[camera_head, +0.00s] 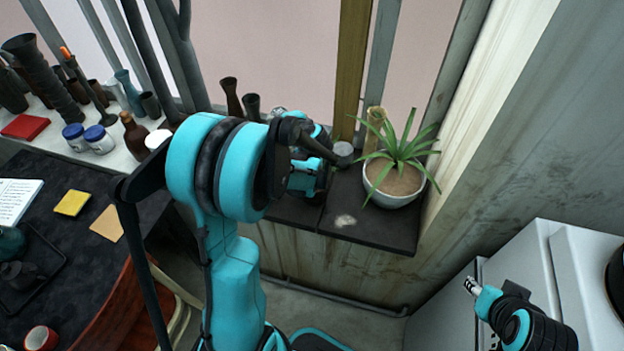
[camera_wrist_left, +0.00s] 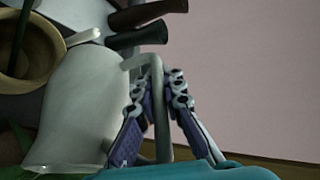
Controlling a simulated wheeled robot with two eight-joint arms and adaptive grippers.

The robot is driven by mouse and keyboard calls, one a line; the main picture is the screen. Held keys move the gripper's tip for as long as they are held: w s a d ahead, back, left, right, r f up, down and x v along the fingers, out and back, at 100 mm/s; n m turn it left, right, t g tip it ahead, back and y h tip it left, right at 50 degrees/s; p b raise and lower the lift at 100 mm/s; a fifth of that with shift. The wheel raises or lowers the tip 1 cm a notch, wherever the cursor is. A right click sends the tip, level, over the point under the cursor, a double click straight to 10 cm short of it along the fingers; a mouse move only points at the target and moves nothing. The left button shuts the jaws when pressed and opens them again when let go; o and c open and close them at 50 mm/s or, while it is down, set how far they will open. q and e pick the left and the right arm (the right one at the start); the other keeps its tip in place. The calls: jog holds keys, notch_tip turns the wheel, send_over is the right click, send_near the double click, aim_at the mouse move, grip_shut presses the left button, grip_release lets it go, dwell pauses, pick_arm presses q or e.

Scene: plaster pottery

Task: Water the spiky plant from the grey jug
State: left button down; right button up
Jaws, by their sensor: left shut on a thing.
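The spiky plant (camera_head: 402,150) has long green leaves and grows from brown soil in a white pot (camera_head: 395,198) on the dark sill. The grey jug (camera_wrist_left: 80,105) fills much of the left wrist view, and its handle passes between the fingers of my left gripper (camera_wrist_left: 160,95). The gripper is shut on that handle. In the head view my left arm hides most of the gripper, and a small grey round top (camera_head: 345,148), likely the jug's, shows left of the plant. My right gripper (camera_head: 471,286) is low at the right, small and empty-looking; its opening is unclear.
A tan wooden vessel (camera_head: 375,125) stands behind the plant, close to the window bars. Two dark vases (camera_head: 241,100) stand further left. The sill (camera_head: 385,232) has bare room in front of the pot. A desk (camera_head: 85,240) is at left and a white cabinet (camera_head: 535,265) at right.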

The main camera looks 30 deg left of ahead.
pick_arm(q)
jog(key=shift+a, duration=0.1)
jog(key=a+p, duration=0.1)
jog(key=a+h+p, duration=0.1)
jog(key=a+n+h+p, duration=0.1)
jog(key=shift+r+g, duration=0.3)
jog(key=shift+g, duration=0.1)
jog(key=shift+a+f+h, duration=0.2)
jog(key=shift+f+h, duration=0.05)
jog(key=shift+h, duration=0.15)
jog(key=shift+a+f+n+h+p, duration=0.25)
jog(key=shift+f+h+p, duration=0.35)
jog(key=shift+h, duration=0.3)
jog(key=shift+d, duration=0.1)
jog(key=shift+g, duration=0.3)
dwell(0.5)
